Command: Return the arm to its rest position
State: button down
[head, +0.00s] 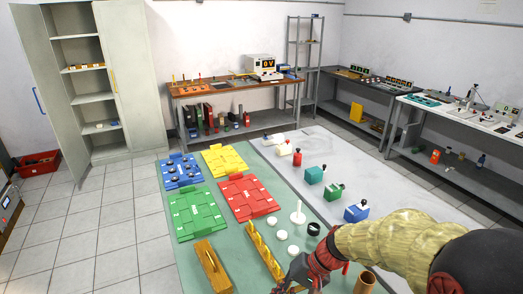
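My arm (395,242), in a yellowish padded sleeve, enters the head view from the lower right. It reaches left over the front of the green mat (160,274). My gripper (287,286), dark grey with a red cuff behind it, is at the bottom edge, beside the near end of a yellow grooved block (263,254). Its fingers are small and partly cut off by the frame, so I cannot tell whether they are open or hold anything. Whether it touches the block is also unclear.
Blue (181,172), yellow (224,160), green (197,212) and red (248,196) panels lie on the mat. A wooden block (213,267), a white peg stand (298,214), white discs and a brown cylinder (365,282) are near my gripper. Coloured blocks stand on the grey surface (350,160).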

jog(key=s+d+r+n+t+h, duration=0.1)
jog(key=s+d+r+t+h, duration=0.2)
jog(key=s+d+r, duration=0.4)
jog(key=s+d+r+t+h+p, duration=0.1)
jog(key=s+d+r+t+h, duration=0.2)
jog(key=s+d+r, duration=0.4)
notch_tip(320, 180, up, 6)
jog(key=shift+s+d+r+n+h, duration=0.1)
jog(key=shift+s+d+n+h, duration=0.1)
jog(key=shift+d+n+h, duration=0.25)
